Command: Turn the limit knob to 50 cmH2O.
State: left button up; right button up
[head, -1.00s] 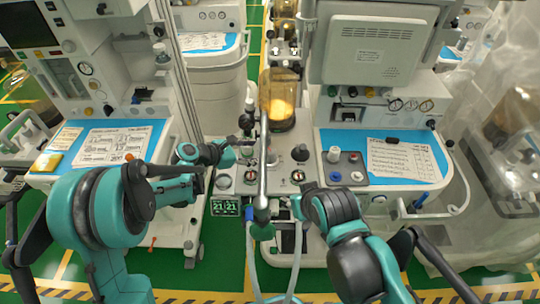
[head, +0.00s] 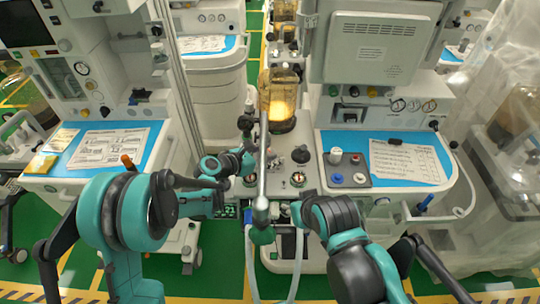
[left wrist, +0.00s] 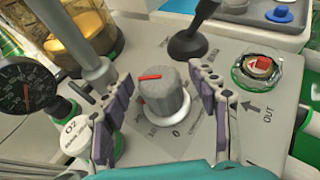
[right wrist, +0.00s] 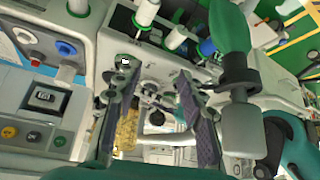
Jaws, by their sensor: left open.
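The limit knob (left wrist: 165,95) is a ribbed grey dial with a red pointer line on top, on the cart's light panel. A printed scale surrounds it, with a "0" legible on the near side; the other marks are too small to read. My left gripper (left wrist: 162,112) is open, with one purple-padded finger on each side of the knob. I cannot tell whether either pad touches it. In the head view the left gripper (head: 247,130) is over the panel's left part. My right gripper (right wrist: 155,105) is open, with nothing visible between its fingers.
A round black gauge (left wrist: 27,92) and a metal post (left wrist: 95,62) are at left.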

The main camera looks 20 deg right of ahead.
pick_arm(q)
jog(key=c, duration=1.2)
jog(key=shift+m+g, duration=0.3)
jog(key=shift+g, duration=0.1)
jog(key=shift+m+g+h, duration=0.4)
jog(key=shift+m+g, duration=0.5)
jog(key=shift+g, duration=0.1)
jog(key=m+g, duration=0.2)
jog(key=g, duration=0.1)
jog(key=shift+w+m, duration=0.1)
jog(key=shift+m, duration=0.3)
jog(key=m+g, duration=0.3)
jog(key=g, duration=0.1)
jog(key=shift+m+g+y+p, duration=0.55)
jog(key=shift+m+g+y, duration=0.65)
jog(key=shift+m+g, duration=0.8)
